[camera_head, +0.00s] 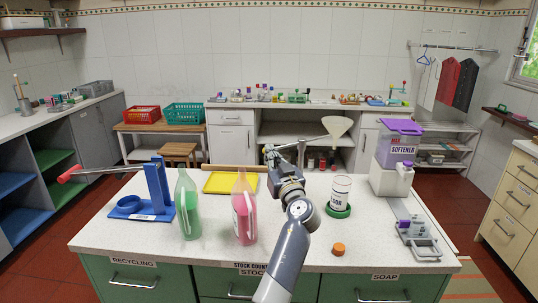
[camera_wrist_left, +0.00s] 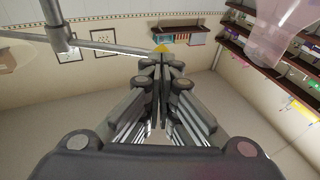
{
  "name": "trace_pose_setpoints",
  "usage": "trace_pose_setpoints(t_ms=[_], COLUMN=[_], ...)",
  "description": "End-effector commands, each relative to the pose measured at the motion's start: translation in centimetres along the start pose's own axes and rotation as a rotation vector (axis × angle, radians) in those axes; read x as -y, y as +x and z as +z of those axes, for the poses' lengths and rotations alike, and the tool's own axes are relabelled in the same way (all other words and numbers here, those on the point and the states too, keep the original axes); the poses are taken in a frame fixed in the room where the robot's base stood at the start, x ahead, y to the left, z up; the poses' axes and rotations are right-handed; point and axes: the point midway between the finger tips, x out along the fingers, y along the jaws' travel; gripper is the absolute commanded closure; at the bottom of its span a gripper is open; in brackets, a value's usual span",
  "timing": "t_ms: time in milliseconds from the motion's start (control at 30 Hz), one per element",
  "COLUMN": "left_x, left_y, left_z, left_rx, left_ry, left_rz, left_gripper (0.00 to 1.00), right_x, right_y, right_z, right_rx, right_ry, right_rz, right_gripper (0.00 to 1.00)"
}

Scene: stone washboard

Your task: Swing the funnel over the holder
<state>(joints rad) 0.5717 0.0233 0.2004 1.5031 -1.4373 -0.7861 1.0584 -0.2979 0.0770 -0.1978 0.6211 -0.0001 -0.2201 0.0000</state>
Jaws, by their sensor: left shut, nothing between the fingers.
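The cream funnel (camera_head: 337,126) hangs mouth-up at the right end of a thin metal swing arm (camera_head: 289,145), above and behind a labelled clear jar (camera_head: 341,189). The jar stands in a green round holder (camera_head: 338,211) on the counter. The arm's post is mostly hidden behind my left gripper (camera_head: 270,152). This gripper is shut and empty, close to the rod's left part; I cannot tell whether they touch. In the left wrist view, the closed fingers (camera_wrist_left: 160,62) point toward the wall, with the metal rod (camera_wrist_left: 112,47) and post (camera_wrist_left: 57,32) at upper left. My right gripper is out of view.
A green bottle (camera_head: 187,207) and a pink bottle (camera_head: 244,208) stand left of my arm. A blue stand (camera_head: 158,187) with a red-handled lever is farther left. A softener dispenser (camera_head: 395,155), an orange cap (camera_head: 338,249) and a grey device (camera_head: 418,238) are at right.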

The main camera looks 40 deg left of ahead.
Motion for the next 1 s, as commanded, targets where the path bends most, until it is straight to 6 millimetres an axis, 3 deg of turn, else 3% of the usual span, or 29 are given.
trace_pose_setpoints(t_ms=[267,700,1000], left_x=[0.1,1.4,1.8], left_y=[0.1,3.2,5.2], left_z=[0.1,0.6,1.1], left_rx=[0.002,0.002,-0.001], left_ry=[-0.001,-0.038,-0.048], left_rz=[0.007,0.212,0.243], left_gripper=[1.00,1.00,1.00], right_x=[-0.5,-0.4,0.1], right_y=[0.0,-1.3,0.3], right_z=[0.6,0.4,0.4], right_rx=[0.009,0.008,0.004], right_ry=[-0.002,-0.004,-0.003], right_rz=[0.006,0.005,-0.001], right_gripper=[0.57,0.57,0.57])
